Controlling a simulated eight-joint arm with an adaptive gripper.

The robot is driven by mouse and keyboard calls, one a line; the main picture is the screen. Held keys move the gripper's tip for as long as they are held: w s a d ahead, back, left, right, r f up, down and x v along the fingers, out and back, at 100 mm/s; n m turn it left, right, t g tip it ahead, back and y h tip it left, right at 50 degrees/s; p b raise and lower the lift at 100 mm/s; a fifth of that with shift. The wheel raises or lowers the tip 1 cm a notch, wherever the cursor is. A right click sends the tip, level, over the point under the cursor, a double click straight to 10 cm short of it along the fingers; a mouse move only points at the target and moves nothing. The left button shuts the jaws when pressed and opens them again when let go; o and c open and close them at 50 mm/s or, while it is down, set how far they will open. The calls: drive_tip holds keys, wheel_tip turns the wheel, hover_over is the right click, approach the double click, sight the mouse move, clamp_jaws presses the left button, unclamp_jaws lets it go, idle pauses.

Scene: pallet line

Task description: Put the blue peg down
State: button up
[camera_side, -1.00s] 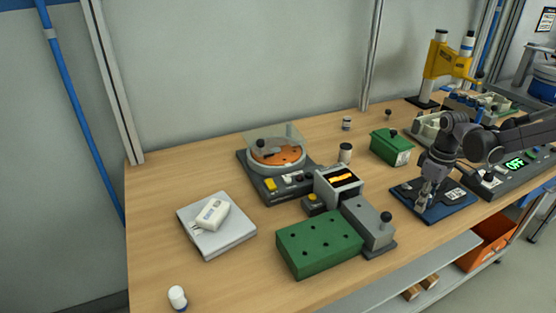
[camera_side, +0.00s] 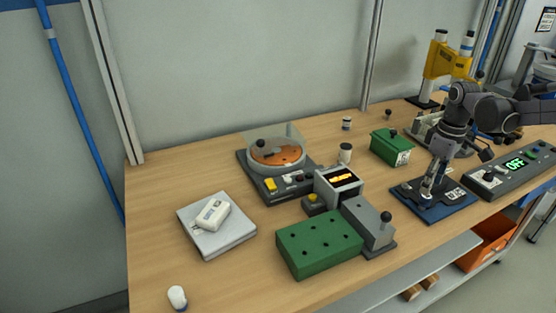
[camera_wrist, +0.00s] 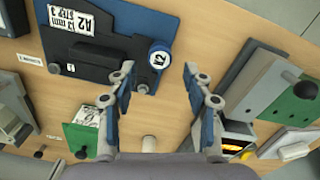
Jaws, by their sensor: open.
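The blue peg (camera_wrist: 159,57) shows in the wrist view with a round white label on its top. It appears to stand at the edge of the dark blue plate (camera_wrist: 110,35), upright as far as I can tell. My gripper (camera_wrist: 160,72) is open, with one finger on each side of the peg in the picture and a gap to both. In the side view my gripper (camera_side: 428,190) is just above the blue plate (camera_side: 450,207). The peg is hard to make out there among the fingers.
A green box (camera_side: 391,147) stands behind the plate. A grey block with a black knob (camera_side: 376,232) and a green block with holes (camera_side: 318,244) stand to the left. A control box reading OFF (camera_side: 512,170) is at the right.

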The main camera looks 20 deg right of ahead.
wheel_tip(320, 180, up, 5)
drive_tip(key=s+a+m+t, duration=0.2)
drive_tip(key=s+a+t, duration=0.4)
drive_tip(key=s+a, duration=0.3)
drive_tip(key=a+f, duration=0.1)
drive_tip(key=a, duration=0.2)
drive_tip(key=shift+a+m+t, duration=0.15)
drive_tip(key=shift+m+t, duration=0.15)
drive_tip(key=shift+m, duration=0.1)
drive_tip(key=shift+o, duration=0.5)
drive_tip(key=shift+s+a+f+t, duration=0.25)
drive_tip(key=shift+s+a+t, duration=0.05)
drive_tip(key=shift+s+a, duration=0.1)
drive_tip(key=shift+d, duration=0.1)
